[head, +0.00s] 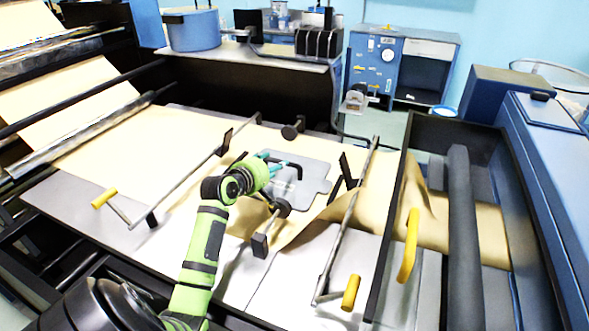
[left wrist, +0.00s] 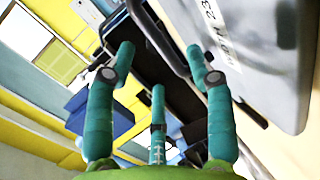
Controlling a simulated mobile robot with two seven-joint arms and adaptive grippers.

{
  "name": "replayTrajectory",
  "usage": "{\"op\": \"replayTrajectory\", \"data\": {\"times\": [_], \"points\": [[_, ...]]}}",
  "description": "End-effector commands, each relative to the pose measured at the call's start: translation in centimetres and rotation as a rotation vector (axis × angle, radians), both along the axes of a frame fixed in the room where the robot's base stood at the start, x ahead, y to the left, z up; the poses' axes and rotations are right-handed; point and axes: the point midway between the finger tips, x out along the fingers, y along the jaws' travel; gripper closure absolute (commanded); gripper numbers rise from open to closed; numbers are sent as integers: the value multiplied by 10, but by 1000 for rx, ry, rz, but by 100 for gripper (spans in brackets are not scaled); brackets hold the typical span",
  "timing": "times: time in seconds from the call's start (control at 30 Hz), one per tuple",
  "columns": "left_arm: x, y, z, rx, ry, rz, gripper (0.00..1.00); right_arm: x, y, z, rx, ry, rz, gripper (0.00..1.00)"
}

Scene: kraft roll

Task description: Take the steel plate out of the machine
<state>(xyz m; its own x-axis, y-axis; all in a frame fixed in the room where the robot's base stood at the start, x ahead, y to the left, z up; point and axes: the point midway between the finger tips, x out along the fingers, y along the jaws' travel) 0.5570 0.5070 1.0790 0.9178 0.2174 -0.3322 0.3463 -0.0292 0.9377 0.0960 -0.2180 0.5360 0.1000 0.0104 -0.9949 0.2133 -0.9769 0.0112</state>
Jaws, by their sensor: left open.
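The steel plate (head: 312,180) is a flat grey sheet with rounded corners and a black handle (head: 294,169). It lies at the middle of the machine bed, over the brown kraft paper. In the left wrist view the plate (left wrist: 272,60) fills the upper right, with dark print on it. My left gripper (head: 278,163) has teal fingers, is open and is at the plate's left side by the handle. In the left wrist view the fingers (left wrist: 161,62) stand apart, and a dark bar shows between and beyond their tips. I cannot tell whether they touch it. My right gripper is not in view.
Metal rods with yellow grips (head: 351,292) flank the plate, with black clamps near it. A yellow handle (head: 408,246) and a dark roller (head: 462,230) stand to the right. Kraft paper (head: 130,140) covers the bed at left. A blue pot (head: 194,30) is on the back bench.

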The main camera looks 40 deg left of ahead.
Motion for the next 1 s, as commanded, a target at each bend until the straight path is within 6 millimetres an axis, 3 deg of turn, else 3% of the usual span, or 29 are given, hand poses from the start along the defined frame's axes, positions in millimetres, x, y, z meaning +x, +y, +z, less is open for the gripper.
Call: {"op": "replayTrajectory", "data": {"times": [0.1, 0.27, 0.6, 0.9, 0.93, 1.0], "points": [[10, 2, -1, -1, 0, 0, 46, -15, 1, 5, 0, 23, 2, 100], [23, 3, -4, -1, -1, 0, 46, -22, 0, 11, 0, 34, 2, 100], [58, 9, -18, 2, -2, 1, 46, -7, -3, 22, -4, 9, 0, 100], [61, 9, -21, 1, -1, 1, 46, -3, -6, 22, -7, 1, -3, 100], [61, 9, -21, 1, -1, 1, 50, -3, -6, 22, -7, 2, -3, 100], [61, 9, -21, 1, -1, 1, 78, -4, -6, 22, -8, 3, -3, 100]]}}
